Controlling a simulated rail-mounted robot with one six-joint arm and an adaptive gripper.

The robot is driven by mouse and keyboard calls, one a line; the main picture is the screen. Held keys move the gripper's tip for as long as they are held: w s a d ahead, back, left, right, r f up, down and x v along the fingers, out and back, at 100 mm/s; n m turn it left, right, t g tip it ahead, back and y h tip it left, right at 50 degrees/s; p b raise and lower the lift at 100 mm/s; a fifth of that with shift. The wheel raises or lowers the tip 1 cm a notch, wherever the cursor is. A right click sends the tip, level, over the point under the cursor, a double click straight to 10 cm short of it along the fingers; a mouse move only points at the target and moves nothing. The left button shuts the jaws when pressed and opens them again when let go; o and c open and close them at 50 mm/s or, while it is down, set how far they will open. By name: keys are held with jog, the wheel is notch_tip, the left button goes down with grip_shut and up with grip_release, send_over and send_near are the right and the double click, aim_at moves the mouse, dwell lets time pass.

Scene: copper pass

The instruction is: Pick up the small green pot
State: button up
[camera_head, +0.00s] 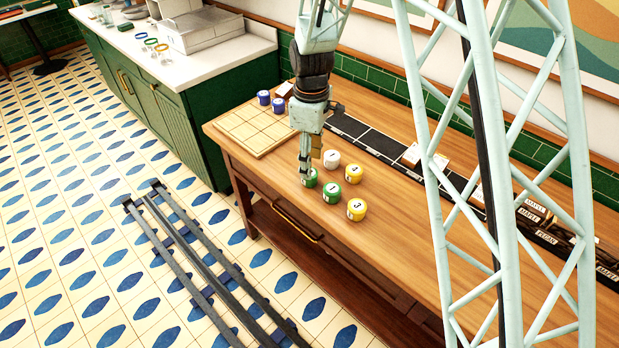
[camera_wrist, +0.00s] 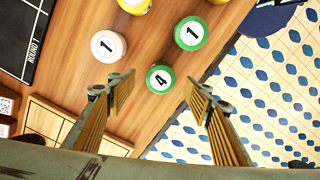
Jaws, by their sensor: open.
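Two green pots with white number lids stand on the wooden table. The one marked 4 (camera_wrist: 159,79) is between my gripper's fingertips in the wrist view, with a gap on each side; in the head view this green pot (camera_head: 311,181) is partly hidden by my gripper (camera_head: 304,174). The other, marked 1 (camera_head: 331,193), stands beside it and shows upper right in the wrist view (camera_wrist: 190,33). My gripper (camera_wrist: 160,92) is open and empty, pointing down over the pot marked 4. I cannot tell its exact height above the pot.
A white pot (camera_head: 331,158) and two yellow pots (camera_head: 353,173) (camera_head: 357,210) stand close by. A black strip (camera_head: 372,139) runs along the back. The front table edge is near.

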jog(key=shift+f, duration=0.1)
jog(key=shift+f, duration=2.5)
jog(key=shift+c, duration=0.2)
jog(key=c, duration=1)
jog(key=shift+r, duration=0.2)
jog(key=shift+r, duration=1.55)
jog(key=s+a, duration=0.1)
jog(key=s, duration=0.4)
jog(key=s+a+r, duration=0.1)
jog(key=s, duration=0.4)
jog(key=s+a, duration=0.2)
jog(key=s, duration=0.3)
jog(key=shift+s+r, duration=0.25)
jog(key=shift+s, duration=0.1)
